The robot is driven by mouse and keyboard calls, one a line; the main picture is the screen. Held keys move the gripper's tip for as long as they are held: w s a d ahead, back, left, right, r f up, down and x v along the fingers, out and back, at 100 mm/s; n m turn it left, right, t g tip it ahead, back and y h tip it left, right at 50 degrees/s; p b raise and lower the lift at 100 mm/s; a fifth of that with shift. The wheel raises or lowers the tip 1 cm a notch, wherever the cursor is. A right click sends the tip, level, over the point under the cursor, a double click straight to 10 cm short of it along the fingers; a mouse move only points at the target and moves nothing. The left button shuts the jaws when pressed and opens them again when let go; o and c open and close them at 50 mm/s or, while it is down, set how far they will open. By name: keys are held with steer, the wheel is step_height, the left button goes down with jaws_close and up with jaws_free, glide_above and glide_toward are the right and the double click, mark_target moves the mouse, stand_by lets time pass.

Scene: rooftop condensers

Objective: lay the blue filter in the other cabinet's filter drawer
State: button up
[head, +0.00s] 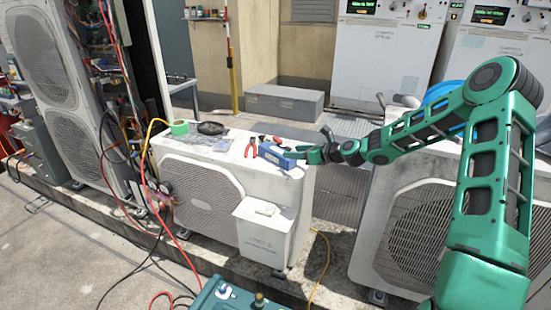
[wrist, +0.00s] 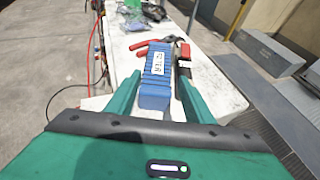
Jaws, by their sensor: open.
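The blue filter (head: 275,155) is a small blue block with a white label. It lies on the white top of the middle condenser unit (head: 228,155), near its right end. In the wrist view the filter (wrist: 157,88) lies lengthwise between the fingers of my gripper (wrist: 161,80). The fingers are open, one on each side; I cannot tell whether either touches it. In the head view my gripper (head: 308,155) reaches in from the right at the filter's right end. White cabinets (head: 384,62) stand at the back; I cannot make out a filter drawer on them.
Red-handled pliers (head: 250,147) lie close beside the filter. A grey box (head: 285,102) stands behind. Another condenser (head: 405,235) is at the right, and hoses hang at the left.

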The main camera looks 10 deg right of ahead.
mark_target(277, 152)
steer(key=x, duration=1.1)
steer(key=shift+s+a+f, duration=0.1)
steer(key=shift+f, duration=0.2)
steer(key=c, duration=0.8)
steer(key=shift+r, duration=0.15)
